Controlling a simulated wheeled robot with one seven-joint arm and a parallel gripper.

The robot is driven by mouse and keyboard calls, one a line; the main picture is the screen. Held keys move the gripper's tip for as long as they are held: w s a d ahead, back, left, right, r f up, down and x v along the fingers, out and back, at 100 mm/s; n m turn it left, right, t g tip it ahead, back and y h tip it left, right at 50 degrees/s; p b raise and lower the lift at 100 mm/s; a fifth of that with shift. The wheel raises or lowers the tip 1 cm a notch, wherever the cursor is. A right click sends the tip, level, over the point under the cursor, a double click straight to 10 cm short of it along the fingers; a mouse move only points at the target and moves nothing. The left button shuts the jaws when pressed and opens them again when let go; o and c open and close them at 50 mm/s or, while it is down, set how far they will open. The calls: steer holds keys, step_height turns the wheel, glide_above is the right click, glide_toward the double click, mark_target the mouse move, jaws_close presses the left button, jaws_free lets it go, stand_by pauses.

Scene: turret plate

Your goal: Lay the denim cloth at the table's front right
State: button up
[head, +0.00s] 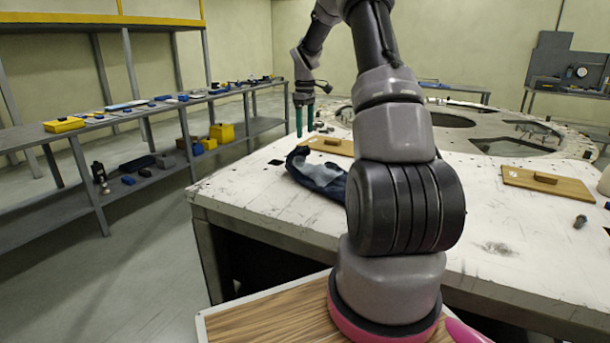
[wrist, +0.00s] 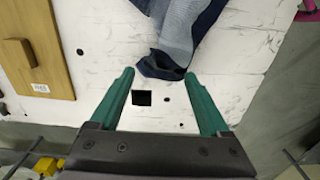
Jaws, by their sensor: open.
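The denim cloth (head: 318,175) lies crumpled on the white table (head: 250,192), near its left end in the head view. It is dark blue with a paler grey-blue patch. My arm hides part of its right side. In the wrist view the cloth (wrist: 188,30) enters from the top, and its dark folded end lies just ahead of my fingertips. My gripper (head: 305,120) is open and empty, with green fingers pointing down beyond the cloth.
A wooden board with a handle (head: 328,145) lies behind the cloth; it also shows in the wrist view (wrist: 38,50). Another such board (head: 547,184) lies at the right, near a dark bolt (head: 580,221). A large round plate with openings (head: 485,125) is behind. The front middle right is mostly bare.

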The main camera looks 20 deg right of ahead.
steer(key=shift+r, duration=1.2)
steer(key=s+a+r+m+t, duration=0.2)
steer(key=s+a+r, duration=0.4)
steer(key=s+r, duration=0.2)
steer(key=s+a+r+m+t, duration=0.1)
steer(key=s+a+r+m, duration=0.2)
steer(key=s+a+r, duration=0.35)
steer(key=s+a+r+m+t+y, duration=0.1)
steer(key=s+a+m+t, duration=0.1)
steer(key=s, duration=0.9)
steer(key=s+a+r+m+t+y, duration=0.1)
steer(key=s+a+r+m+t, duration=0.1)
steer(key=s, duration=0.9)
steer(key=shift+s+a+m, duration=0.25)
steer(key=shift+a+m, duration=0.65)
steer(key=shift+m, duration=0.3)
steer(key=shift+r, duration=0.15)
